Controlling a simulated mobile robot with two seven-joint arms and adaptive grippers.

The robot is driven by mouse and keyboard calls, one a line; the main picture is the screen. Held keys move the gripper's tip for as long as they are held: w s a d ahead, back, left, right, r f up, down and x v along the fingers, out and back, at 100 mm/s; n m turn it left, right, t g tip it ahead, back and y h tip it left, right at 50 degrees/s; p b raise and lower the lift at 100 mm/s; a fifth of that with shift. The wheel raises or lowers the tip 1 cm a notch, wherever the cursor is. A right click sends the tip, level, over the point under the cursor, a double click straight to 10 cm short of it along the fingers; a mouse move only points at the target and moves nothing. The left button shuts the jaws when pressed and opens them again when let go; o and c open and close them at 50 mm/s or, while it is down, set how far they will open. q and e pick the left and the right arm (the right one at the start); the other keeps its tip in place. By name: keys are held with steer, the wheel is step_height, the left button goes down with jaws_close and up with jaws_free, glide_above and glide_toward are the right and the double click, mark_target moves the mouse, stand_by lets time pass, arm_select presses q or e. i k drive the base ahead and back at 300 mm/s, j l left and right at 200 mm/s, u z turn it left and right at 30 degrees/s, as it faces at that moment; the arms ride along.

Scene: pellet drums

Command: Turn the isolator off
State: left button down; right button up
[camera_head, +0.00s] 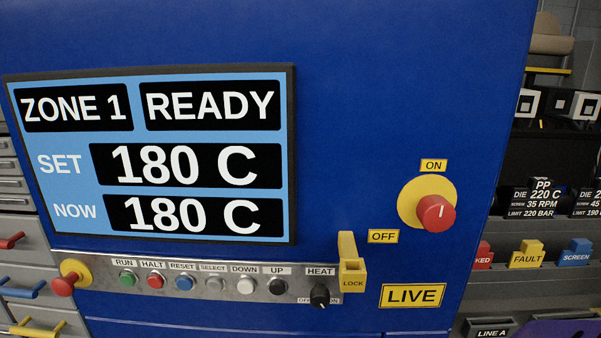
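The isolator is a red rotary knob (436,212) on a yellow round plate (414,191), on the blue cabinet front at right. A white mark on the knob stands nearly upright, toward the ON label (434,165). The OFF label (383,236) is to the lower left of the knob. A yellow LIVE sign (412,295) is below. A yellow lock piece (351,270) marked LOCK stands left of the sign, apart from the knob. Neither of my grippers shows in the head view.
A screen (150,160) reads ZONE 1 READY, set 180 C, now 180 C. Below it is a button strip (200,282) with a black heat knob (320,295) and a red mushroom button (64,285). Shelves with coloured tags (526,255) stand at right, drawers (20,265) at left.

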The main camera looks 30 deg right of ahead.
mark_target(434, 212)
steer(key=z, duration=1.8)
